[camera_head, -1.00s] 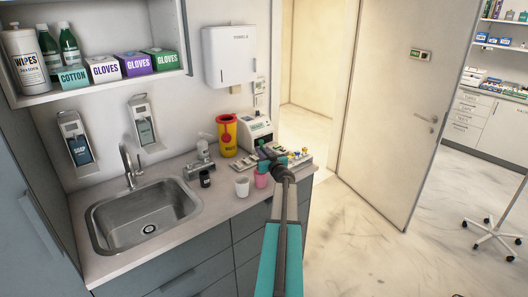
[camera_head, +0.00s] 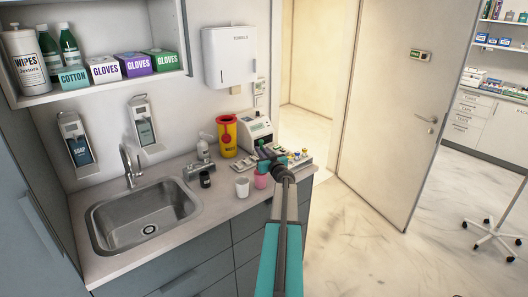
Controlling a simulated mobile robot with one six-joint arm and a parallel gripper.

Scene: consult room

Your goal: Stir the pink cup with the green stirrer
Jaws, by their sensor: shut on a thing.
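The pink cup (camera_head: 261,182) stands upright on the counter near its right end, just right of a white cup (camera_head: 242,187). My gripper (camera_head: 263,158) is over the pink cup, at the end of my arm, which reaches in from the bottom. It is shut on the green stirrer (camera_head: 262,169), of which only a small green bit shows at the cup's rim. The stirrer's lower end is hidden, and I cannot tell how deep it sits in the cup.
A sink (camera_head: 146,218) fills the counter's left part. Small items lie on a tray at the right, partly behind my arm.

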